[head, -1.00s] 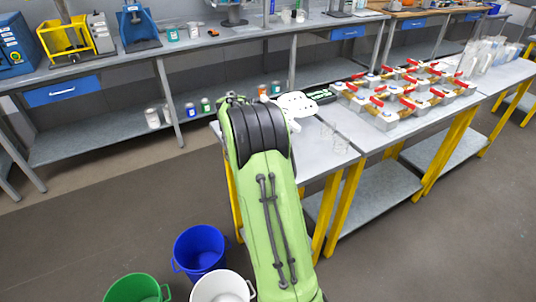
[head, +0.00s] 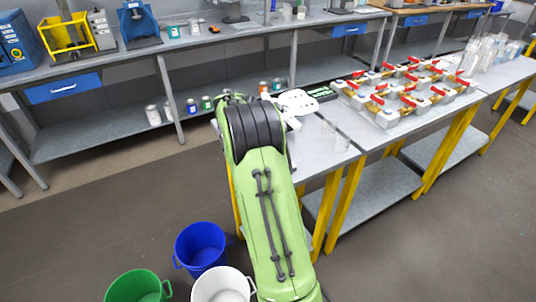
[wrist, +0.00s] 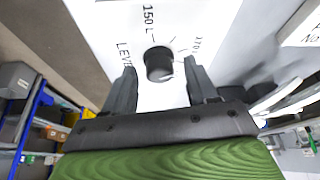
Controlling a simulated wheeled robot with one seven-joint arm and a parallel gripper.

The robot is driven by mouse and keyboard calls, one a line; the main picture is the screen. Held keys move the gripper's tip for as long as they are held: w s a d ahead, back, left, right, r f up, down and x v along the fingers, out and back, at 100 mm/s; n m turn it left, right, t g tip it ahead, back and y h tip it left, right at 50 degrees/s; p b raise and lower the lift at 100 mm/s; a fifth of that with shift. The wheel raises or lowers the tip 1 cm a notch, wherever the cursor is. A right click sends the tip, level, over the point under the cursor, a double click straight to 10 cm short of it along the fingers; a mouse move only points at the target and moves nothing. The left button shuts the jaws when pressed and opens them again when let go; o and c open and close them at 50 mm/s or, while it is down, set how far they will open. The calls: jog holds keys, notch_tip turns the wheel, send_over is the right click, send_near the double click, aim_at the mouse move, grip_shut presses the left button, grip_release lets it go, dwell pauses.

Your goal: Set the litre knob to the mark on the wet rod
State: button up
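The black round litre knob (wrist: 159,63) is on a white panel (wrist: 100,18) in the wrist view. Marks "150 L" and what looks like "170" are printed around it, with "LEVEL" at its left. My gripper (wrist: 160,67) is open, with one dark finger on each side of the knob. Gaps show between the knob and both fingers; I cannot tell whether the tips reach its depth. The knob's pointer setting is not clear. In the head view my arm hides the gripper and the knob. I cannot make out the wet rod in either view.
A grey table (head: 318,160) with clear glassware stands right of my arm. Red-handled valve units (head: 400,95) fill the adjoining table. Blue (head: 200,247), green (head: 138,287) and white (head: 220,287) buckets stand on the floor. A white sign (wrist: 300,22) is at the wrist view's upper right.

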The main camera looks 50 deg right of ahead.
jog(key=p+v, duration=0.4)
jog(key=v, duration=1.1)
jog(key=shift+a+r, duration=0.2)
jog(key=shift+r, duration=0.15)
jog(key=s+a+r+n+t+y, duration=0.1)
jog(key=s+a+r+n, duration=0.15)
jog(key=a+n, duration=0.2)
jog(key=s+a+r+n+t, duration=0.2)
jog(key=s+a+n, duration=0.15)
jog(key=a, duration=0.25)
jog(key=s+a+r+n+t+y, duration=0.1)
jog(key=s+a+r+n, duration=0.25)
jog(key=a, duration=0.25)
jog(key=s+a+f+n+t+y, duration=0.2)
jog(key=s+a+f+n, duration=0.3)
jog(key=s+a+n, duration=0.3)
jog(key=s+a, duration=0.2)
jog(key=s, duration=0.2)
jog(key=shift+s+f, duration=0.25)
